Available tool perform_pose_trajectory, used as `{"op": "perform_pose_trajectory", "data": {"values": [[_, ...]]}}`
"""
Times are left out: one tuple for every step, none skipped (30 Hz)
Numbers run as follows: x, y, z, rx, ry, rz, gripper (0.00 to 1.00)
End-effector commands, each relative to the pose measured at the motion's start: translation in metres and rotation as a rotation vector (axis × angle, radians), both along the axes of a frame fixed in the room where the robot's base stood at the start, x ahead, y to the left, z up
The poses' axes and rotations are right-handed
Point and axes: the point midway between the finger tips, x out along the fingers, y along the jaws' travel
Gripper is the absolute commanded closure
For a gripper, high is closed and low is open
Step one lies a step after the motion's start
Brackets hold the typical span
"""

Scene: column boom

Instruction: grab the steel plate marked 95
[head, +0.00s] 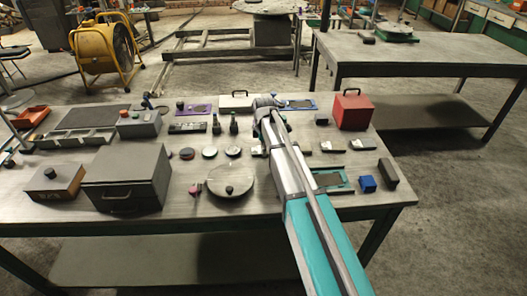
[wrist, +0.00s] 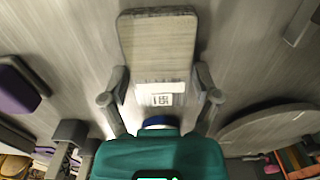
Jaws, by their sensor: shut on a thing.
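A grey, rounded rectangular plate (wrist: 157,45) lies between the fingers of my gripper (wrist: 162,82) in the wrist view. It has a small white label with dark marks near my palm; I cannot read the number for sure. Both fingers press against the plate's sides, so my gripper is shut on it. Two other small grey plates with white labels, one nearer my arm (head: 331,147) and one further right (head: 362,144), lie on the workbench to the right of my arm.
The workbench (head: 240,216) is crowded: a grey metal box (head: 127,180), a round lidded disc (head: 230,181), a red box (head: 352,111) and a blue cube (head: 367,184). A second table (head: 440,55) stands behind right. Bare bench shows at front centre.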

Motion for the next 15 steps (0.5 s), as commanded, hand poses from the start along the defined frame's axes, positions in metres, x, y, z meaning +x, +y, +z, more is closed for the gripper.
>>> {"op": "perform_pose_trajectory", "data": {"values": [[0.0000,-0.0001,0.0000,0.000,0.000,0.000,0.76],[0.0000,-0.0001,0.0000,0.000,0.000,0.000,0.81],[0.0000,-0.0001,0.0002,0.000,0.000,0.000,0.81],[0.0000,-0.0001,0.0001,0.000,0.000,0.000,0.81],[0.0000,-0.0001,0.0001,0.000,0.000,0.000,0.81],[0.0000,-0.0001,0.0001,0.000,0.000,0.000,0.81],[0.0000,-0.0001,0.0001,0.000,0.000,0.000,0.81],[0.0000,-0.0001,0.0002,0.000,0.000,0.000,0.81],[0.0000,-0.0001,0.0003,0.000,0.000,0.000,0.81],[0.0000,-0.0001,0.0005,0.000,0.000,0.000,0.81],[0.0000,-0.0001,0.0008,0.000,0.000,0.000,0.81],[0.0000,-0.0001,0.0013,0.000,0.000,0.000,0.81],[0.0000,-0.0002,0.0018,0.000,0.000,0.000,0.81],[0.0001,-0.0002,0.0025,0.000,0.000,0.000,0.81],[0.0000,-0.0002,0.0036,0.000,0.000,0.000,0.81]]}}
